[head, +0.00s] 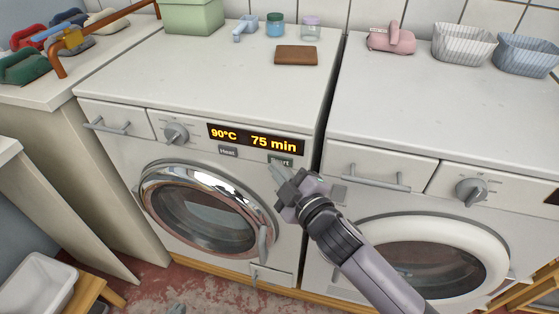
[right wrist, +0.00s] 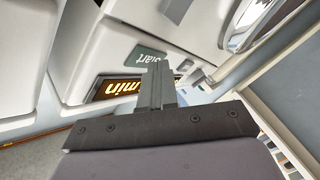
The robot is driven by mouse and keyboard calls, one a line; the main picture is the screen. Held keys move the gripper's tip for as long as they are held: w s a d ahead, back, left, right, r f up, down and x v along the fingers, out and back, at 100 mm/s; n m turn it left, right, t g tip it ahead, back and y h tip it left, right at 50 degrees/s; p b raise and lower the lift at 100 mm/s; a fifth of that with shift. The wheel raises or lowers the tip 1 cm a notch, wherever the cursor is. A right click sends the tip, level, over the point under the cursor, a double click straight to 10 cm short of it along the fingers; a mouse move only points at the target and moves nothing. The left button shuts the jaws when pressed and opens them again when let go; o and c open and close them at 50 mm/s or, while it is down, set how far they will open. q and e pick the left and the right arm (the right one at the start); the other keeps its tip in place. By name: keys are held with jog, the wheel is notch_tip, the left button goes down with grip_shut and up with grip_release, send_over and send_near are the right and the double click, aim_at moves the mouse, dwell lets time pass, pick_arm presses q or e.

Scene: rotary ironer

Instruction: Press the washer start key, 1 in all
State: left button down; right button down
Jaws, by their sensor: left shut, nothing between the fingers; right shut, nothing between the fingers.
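The left washer's start key (head: 287,161) is a small green-grey key under the right end of the lit display (head: 256,139), which reads 90°C and 75 min. My right gripper (head: 275,170) is shut and empty, its fingertips just below the key and partly covering its label. In the right wrist view the closed fingertips (right wrist: 158,68) overlap the edge of the start key (right wrist: 147,53). I cannot tell whether they touch it. The washer door (head: 208,212) is closed. My left gripper is not recognisable in either view.
A second white machine (head: 440,185) stands to the right across a narrow gap. Beside the start key is a grey key (head: 228,151), with a knob (head: 175,133) further left. A brown wallet-like object (head: 296,55), a green box (head: 193,15) and small containers are on top.

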jog(key=shift+s+a, duration=0.2)
jog(key=shift+s, duration=0.5)
